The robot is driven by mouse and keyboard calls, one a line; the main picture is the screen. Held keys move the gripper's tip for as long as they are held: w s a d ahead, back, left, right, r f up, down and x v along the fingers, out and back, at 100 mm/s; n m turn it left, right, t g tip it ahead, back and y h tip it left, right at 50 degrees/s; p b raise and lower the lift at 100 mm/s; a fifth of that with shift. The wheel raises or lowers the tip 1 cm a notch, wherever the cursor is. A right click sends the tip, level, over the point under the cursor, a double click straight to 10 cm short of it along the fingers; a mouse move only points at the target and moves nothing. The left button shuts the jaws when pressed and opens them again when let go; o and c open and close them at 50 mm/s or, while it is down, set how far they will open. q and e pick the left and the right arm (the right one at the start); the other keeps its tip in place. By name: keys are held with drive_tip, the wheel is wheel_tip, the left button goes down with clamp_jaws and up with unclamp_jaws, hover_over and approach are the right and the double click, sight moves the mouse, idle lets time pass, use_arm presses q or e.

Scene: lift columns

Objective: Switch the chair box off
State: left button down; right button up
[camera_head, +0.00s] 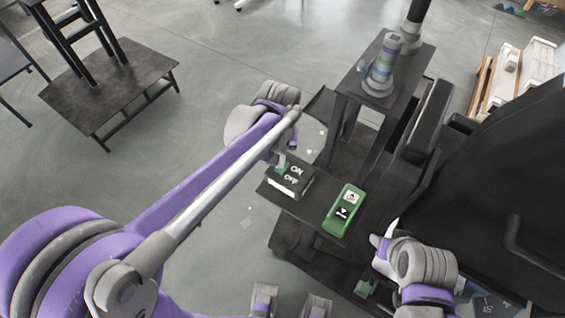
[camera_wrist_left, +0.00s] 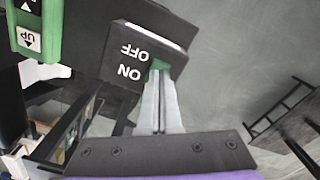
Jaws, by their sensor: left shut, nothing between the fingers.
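The chair box (camera_head: 290,186) is a black box with white ON and OFF labels, on a dark shelf in the head view. It also shows in the wrist view (camera_wrist_left: 104,62), where its green switch (camera_wrist_left: 158,64) peeks out beside the ON label. My left gripper (camera_head: 282,165) is shut and empty, its fingertips at the edge of the box. In the wrist view the fingertips (camera_wrist_left: 160,78) are at the green switch and hide part of it; I cannot tell if they touch. My right gripper (camera_head: 380,246) is at the lower right, its fingers unclear.
A green control box (camera_head: 345,210) with up and down arrows sits right of the chair box. A dark post stand (camera_head: 379,88) rises behind, and a black chair (camera_head: 480,190) fills the right side. A low black table (camera_head: 125,85) stands at the upper left, with open floor between.

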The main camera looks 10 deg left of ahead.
use_arm(q)
wheel_tip(320, 180, up, 6)
drive_tip(key=p, duration=0.3)
drive_tip(key=shift+f, duration=0.2)
use_arm(e)
drive_tip(key=r, duration=0.2)
drive_tip(key=w+r, duration=0.1)
drive_tip(key=r, duration=0.1)
drive_tip(key=shift+w+r, duration=0.15)
